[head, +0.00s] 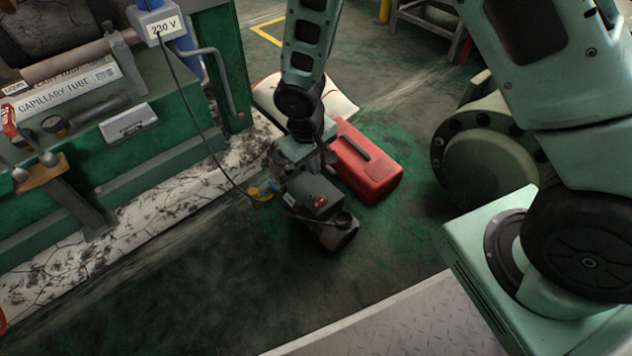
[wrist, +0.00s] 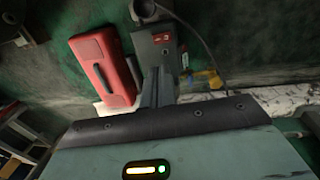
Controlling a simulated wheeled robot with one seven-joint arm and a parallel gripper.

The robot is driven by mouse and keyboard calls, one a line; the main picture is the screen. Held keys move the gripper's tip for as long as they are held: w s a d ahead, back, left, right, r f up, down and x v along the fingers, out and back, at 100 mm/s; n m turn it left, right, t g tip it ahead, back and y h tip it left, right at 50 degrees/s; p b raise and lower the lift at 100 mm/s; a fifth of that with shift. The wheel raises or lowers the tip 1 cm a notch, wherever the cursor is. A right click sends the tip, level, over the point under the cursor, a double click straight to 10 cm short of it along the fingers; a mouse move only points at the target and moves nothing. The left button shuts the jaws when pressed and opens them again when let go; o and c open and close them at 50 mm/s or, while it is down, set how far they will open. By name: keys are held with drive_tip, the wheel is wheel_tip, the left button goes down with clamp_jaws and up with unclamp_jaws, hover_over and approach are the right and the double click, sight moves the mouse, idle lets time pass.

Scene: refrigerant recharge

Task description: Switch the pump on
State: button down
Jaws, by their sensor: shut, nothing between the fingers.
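The pump (head: 325,222) is a dark grey unit standing on the floor, with a round cap at its near end. In the wrist view the pump (wrist: 152,44) is at the top centre, and a small red switch (wrist: 161,38) shows on its top face. I cannot tell which way the switch is set. My gripper (head: 314,166) is shut and empty, pointing down at the pump. In the wrist view the closed fingers (wrist: 158,82) reach toward the pump just short of the switch. Whether they touch the housing is unclear.
A red case (head: 378,172) lies close beside the pump. A black cord runs from the 230 V box (head: 160,27) to the pump. Yellow and blue fittings (head: 262,194) are at its left side. A green workbench (head: 180,155) stands left. Floor in front is clear.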

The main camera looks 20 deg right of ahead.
sight(323, 198)
drive_tip(key=shift+d+b, duration=0.3)
drive_tip(key=shift+d, duration=0.05)
drive_tip(key=f+b, duration=0.3)
drive_tip(key=f, duration=0.1)
drive_tip(key=d+f+b, duration=0.1)
drive_tip(key=f+b, duration=0.2)
drive_tip(key=f, duration=0.2)
drive_tip(key=f+b, duration=0.3)
drive_tip(key=f, duration=0.2)
drive_tip(key=shift+w+d, duration=0.35)
drive_tip(key=shift+d, duration=0.05)
drive_tip(key=shift+w+r, duration=0.1)
